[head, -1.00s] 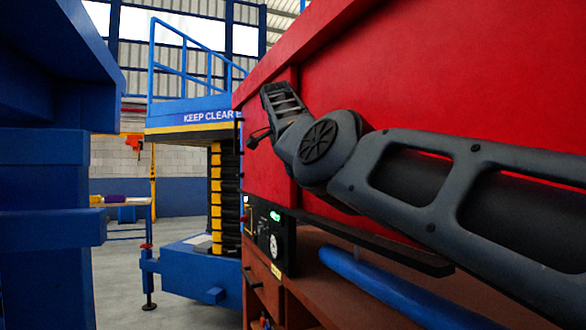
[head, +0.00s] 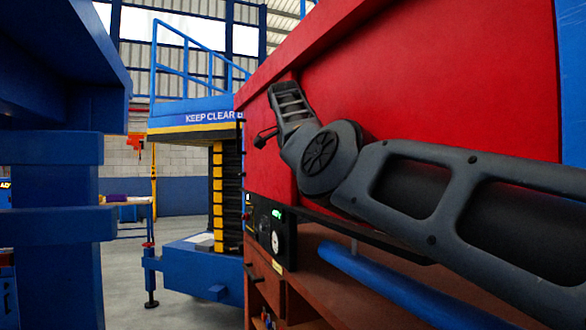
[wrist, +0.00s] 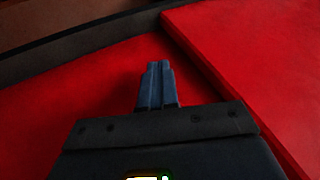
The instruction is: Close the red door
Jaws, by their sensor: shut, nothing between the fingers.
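A large red panel (head: 430,80), which looks like the red door, fills the upper right of the head view. A narrower red strip with a step edge is at its left. How far the door stands open is unclear. My arm crosses in front of it, its end at the left edge of the red part; the fingers are not clear there. In the wrist view my gripper (wrist: 157,82) is shut and empty over a flat red surface (wrist: 75,90). A raised red panel (wrist: 255,55) lies just to its right. Contact cannot be told.
Below the red part are a dark ledge, a control box (head: 275,230) with a green light, and brown shelving (head: 350,285). A blue pipe (head: 400,285) runs low. A blue lift (head: 200,265) stands behind. A blue frame (head: 50,190) is close at left. Clear floor lies between.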

